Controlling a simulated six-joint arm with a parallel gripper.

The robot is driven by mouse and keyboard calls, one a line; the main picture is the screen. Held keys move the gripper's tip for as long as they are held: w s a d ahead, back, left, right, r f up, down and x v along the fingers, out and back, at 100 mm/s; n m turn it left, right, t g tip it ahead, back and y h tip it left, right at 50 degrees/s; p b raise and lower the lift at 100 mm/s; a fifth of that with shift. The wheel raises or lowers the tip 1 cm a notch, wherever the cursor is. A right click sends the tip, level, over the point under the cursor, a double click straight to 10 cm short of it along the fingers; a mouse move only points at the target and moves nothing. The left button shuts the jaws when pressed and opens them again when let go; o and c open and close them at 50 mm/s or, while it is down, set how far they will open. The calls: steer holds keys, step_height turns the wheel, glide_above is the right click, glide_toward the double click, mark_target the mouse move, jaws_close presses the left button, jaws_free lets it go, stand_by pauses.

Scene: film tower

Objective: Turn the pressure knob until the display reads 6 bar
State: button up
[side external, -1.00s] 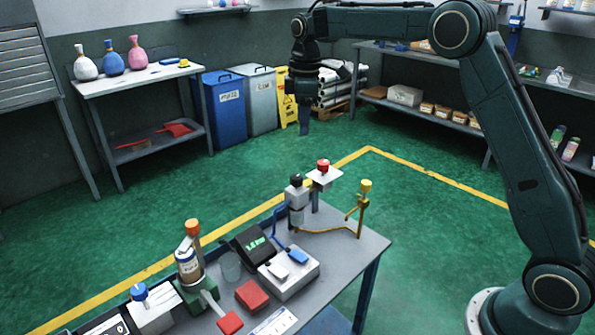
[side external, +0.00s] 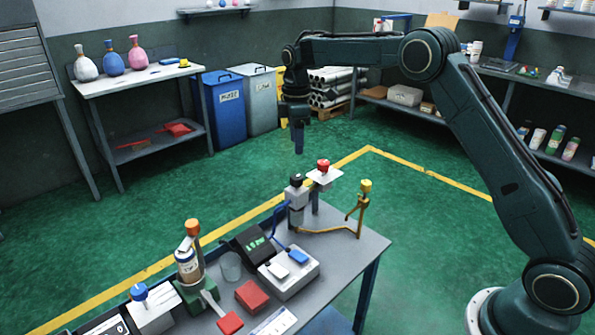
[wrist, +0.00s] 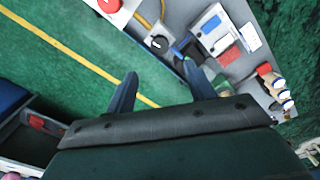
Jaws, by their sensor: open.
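The black knob (side external: 296,178) tops a grey regulator (side external: 297,196) at the far edge of the bench. In the wrist view the knob (wrist: 157,43) is a dark disc with a pale mark, just beyond the gap between my fingertips. The dark display (side external: 257,244) shows green digits too small to read. My gripper (side external: 299,152) points down above the knob, apart from it. In the wrist view its fingers (wrist: 159,69) are spread with nothing between them.
A red button (side external: 323,164) on a white plate stands just right of the knob. A brass valve with a yellow knob (side external: 365,186) is farther right. A white box with switches (side external: 289,272) and a red block (side external: 252,295) lie nearer. Air around my gripper is clear.

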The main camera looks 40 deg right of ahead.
mark_target(297, 176)
step_height(297, 176, down, 11)
steer(key=shift+f, duration=0.1)
stand_by(0.4)
steer(key=c, duration=1)
